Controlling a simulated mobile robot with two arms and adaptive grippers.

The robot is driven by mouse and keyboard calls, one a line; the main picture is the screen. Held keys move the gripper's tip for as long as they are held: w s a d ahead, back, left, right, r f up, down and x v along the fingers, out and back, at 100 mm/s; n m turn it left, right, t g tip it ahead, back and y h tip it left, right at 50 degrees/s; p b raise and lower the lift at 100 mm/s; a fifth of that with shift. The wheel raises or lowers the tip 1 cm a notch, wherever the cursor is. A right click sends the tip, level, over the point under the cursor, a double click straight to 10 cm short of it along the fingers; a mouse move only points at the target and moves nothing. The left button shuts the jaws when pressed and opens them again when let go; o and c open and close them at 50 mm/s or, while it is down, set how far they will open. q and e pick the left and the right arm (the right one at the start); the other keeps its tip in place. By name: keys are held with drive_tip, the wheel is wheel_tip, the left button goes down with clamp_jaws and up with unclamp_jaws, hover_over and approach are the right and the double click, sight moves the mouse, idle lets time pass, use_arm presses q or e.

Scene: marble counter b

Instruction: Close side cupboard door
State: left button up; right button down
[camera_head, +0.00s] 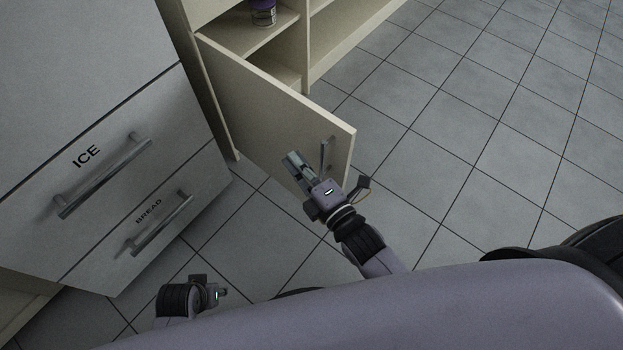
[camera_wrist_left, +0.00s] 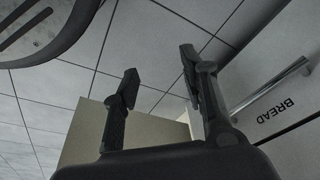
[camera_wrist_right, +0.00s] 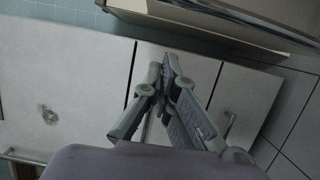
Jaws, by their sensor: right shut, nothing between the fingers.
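The side cupboard door (camera_head: 265,105) is beige and stands swung open in the head view, its hinge edge at the cupboard frame on the left. A metal handle (camera_head: 323,155) is near its free edge. My right gripper (camera_head: 291,158) is shut and empty, in front of the door's outer face beside the handle; whether it touches the door is unclear. Its closed fingers also show in the right wrist view (camera_wrist_right: 163,72). My left gripper (camera_wrist_left: 158,68) is open and empty in the left wrist view, its fingers apart. In the head view it is low at the left, near the floor drawers.
A white unit with an ICE drawer (camera_head: 95,165) and a BREAD drawer (camera_head: 150,222), both with bar handles, stands left of the door. A purple-topped item (camera_head: 263,12) sits on a cupboard shelf (camera_head: 250,30). The tiled floor (camera_head: 470,130) to the right is clear.

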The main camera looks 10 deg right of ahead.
drive_tip(key=shift+s+d, duration=0.1)
drive_tip(key=shift+d, duration=1.95)
